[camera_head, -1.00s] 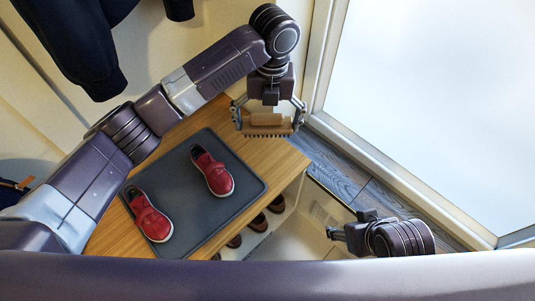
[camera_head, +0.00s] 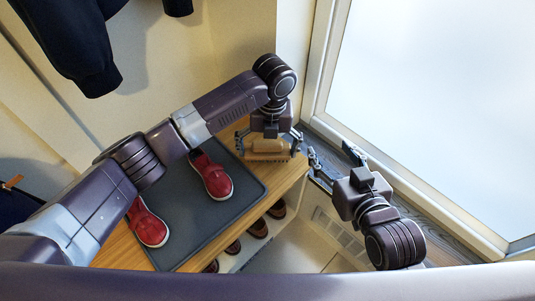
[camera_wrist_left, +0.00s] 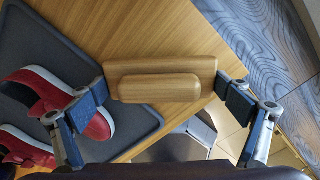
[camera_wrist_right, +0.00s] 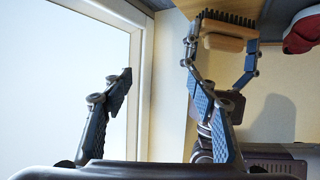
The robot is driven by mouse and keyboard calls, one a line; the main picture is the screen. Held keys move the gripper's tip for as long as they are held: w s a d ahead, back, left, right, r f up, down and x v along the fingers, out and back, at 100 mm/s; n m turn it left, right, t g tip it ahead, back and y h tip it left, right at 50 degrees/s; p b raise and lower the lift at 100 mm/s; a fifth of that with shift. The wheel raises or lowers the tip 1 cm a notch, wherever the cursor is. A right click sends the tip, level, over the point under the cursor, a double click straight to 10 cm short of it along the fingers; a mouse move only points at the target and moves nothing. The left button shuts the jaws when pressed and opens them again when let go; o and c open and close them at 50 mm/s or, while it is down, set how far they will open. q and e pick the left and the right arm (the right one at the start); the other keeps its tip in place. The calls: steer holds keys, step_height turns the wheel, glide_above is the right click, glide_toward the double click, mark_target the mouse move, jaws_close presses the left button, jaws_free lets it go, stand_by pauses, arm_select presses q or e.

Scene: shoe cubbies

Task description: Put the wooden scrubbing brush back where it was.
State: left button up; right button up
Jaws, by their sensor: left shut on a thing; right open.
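The wooden scrubbing brush (camera_head: 268,146) is held at the right end of the wooden bench top (camera_head: 292,174). My left gripper (camera_head: 268,151) is shut on it, one finger at each end of its block, as the left wrist view shows (camera_wrist_left: 160,88). In the right wrist view the brush (camera_wrist_right: 225,43) has its dark bristles facing the bench. I cannot tell whether the bristles touch the wood. My right gripper (camera_head: 332,153) is open and empty, to the right of the brush and beyond the bench's end.
A grey mat (camera_head: 240,184) with two red shoes (camera_head: 212,178) lies left of the brush. Brown shoes (camera_head: 258,228) sit in the cubbies below the bench edge. A large bright window (camera_head: 435,100) in a pale frame stands at the right. Dark clothing (camera_head: 80,50) hangs at upper left.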

arm_select(q)
steer(key=shift+f, duration=0.65)
arm_select(e)
steer(key=shift+w+a+r+t, duration=0.15)
steer(key=shift+w+r+t, duration=0.1)
steer(key=shift+r, duration=0.3)
steer(key=shift+w+a+r+t, duration=0.15)
steer(key=shift+w+r, duration=0.1)
steer(key=shift+r, duration=0.25)
arm_select(q)
steer(key=o, duration=1)
steer(key=shift+f, duration=0.1)
arm_select(e)
steer(key=shift+d+f, duration=0.1)
steer(key=shift+f, duration=0.05)
